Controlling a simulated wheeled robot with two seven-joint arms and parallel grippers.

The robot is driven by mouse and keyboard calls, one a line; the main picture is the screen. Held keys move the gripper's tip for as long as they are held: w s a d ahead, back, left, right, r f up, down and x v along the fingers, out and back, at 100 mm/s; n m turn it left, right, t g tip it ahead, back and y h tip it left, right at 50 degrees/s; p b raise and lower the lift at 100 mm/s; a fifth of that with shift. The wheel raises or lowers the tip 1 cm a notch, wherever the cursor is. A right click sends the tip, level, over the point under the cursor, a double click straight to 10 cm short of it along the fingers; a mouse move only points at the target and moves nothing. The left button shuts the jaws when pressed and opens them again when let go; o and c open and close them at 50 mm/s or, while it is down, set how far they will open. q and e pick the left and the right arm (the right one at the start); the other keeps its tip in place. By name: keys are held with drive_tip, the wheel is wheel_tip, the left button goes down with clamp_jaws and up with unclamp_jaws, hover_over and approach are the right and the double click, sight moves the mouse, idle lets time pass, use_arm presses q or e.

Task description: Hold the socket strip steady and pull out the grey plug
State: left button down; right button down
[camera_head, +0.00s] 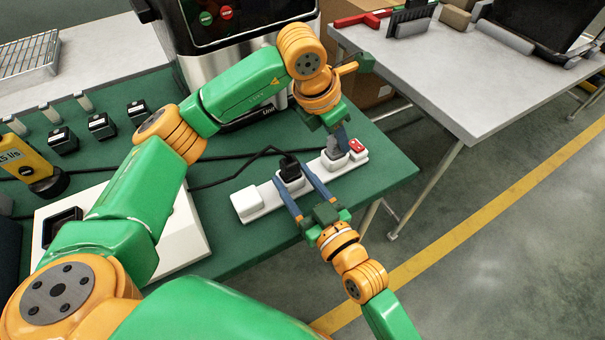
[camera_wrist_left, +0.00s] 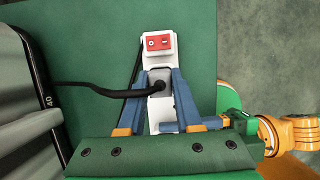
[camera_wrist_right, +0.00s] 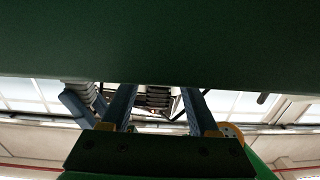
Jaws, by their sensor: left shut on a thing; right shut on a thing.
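The white socket strip (camera_head: 268,194) lies near the front edge of the green bench, with a red switch (camera_head: 356,146) at its right end. The grey plug (camera_head: 333,150) sits in the strip beside the switch. My left gripper (camera_head: 338,147) is shut on it from above; the left wrist view shows the plug (camera_wrist_left: 159,82) between the two blue fingers. My right gripper (camera_head: 292,177) reaches in from the front, shut on the strip, its fingers on either side of the black plug (camera_head: 290,168). The right wrist view shows the fingers, but the grip is unclear.
A black cable (camera_head: 225,180) runs left across the green bench (camera_head: 385,180). A steel machine (camera_head: 195,75) stands behind. A grey table (camera_head: 450,85) is at the back right, with open floor between.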

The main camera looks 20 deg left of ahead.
use_arm(q)
drive_tip(key=shift+r, duration=0.8)
use_arm(e)
drive_tip(key=shift+f, duration=0.1)
use_arm(q)
drive_tip(key=shift+r, duration=1.45)
drive_tip(key=shift+r, duration=1.5)
use_arm(e)
drive_tip(key=shift+c, duration=0.3)
unclamp_jaws()
use_arm(q)
drive_tip(key=shift+d, duration=0.1)
use_arm(e)
drive_tip(key=v, duration=1.2)
